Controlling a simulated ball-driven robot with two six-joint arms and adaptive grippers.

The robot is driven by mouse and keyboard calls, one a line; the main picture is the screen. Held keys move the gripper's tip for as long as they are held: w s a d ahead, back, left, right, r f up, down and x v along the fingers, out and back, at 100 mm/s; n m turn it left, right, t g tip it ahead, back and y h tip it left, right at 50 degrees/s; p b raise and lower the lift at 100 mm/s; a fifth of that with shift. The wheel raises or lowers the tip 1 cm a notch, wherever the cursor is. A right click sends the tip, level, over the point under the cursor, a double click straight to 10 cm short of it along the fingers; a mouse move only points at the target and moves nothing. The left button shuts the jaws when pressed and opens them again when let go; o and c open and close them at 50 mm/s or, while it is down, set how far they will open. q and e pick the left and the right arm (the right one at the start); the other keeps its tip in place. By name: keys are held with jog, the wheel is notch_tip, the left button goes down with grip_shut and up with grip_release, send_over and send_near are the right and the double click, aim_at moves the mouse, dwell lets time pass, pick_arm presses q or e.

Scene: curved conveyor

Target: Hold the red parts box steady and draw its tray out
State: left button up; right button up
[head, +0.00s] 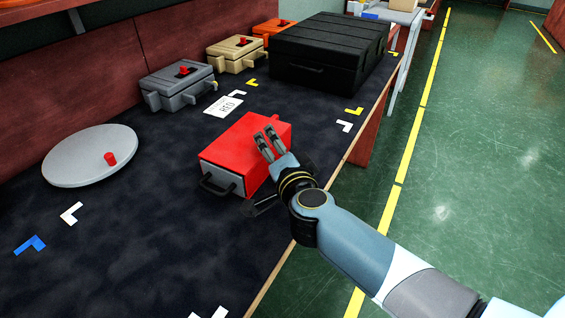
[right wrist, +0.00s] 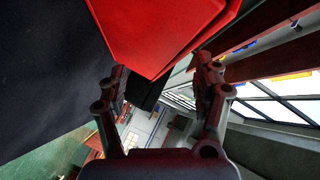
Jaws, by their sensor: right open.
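The red parts box (head: 245,148) lies on the dark mat (head: 140,235) near the table's right edge. A dark handle (head: 217,187) is on its near end, where the tray front shows; the tray looks shut. My right gripper (head: 267,139) is open at the box's right side, with its fingers overlapping the box in the head view. In the right wrist view the red box (right wrist: 165,30) fills the top, beyond and partly between the open fingers (right wrist: 162,82). I cannot tell whether they touch it. My left gripper is not in view.
A grey disc (head: 80,158) with a red knob lies at left. A white "RED" label (head: 223,106) is behind the box. A large black case (head: 330,60) and several small boxes, including a grey one (head: 178,88), stand at the back. The mat in front is mostly clear.

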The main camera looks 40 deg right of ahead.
jog(key=shift+w+d+f, duration=0.1)
jog(key=shift+w+d, duration=0.15)
jog(key=shift+w, duration=0.3)
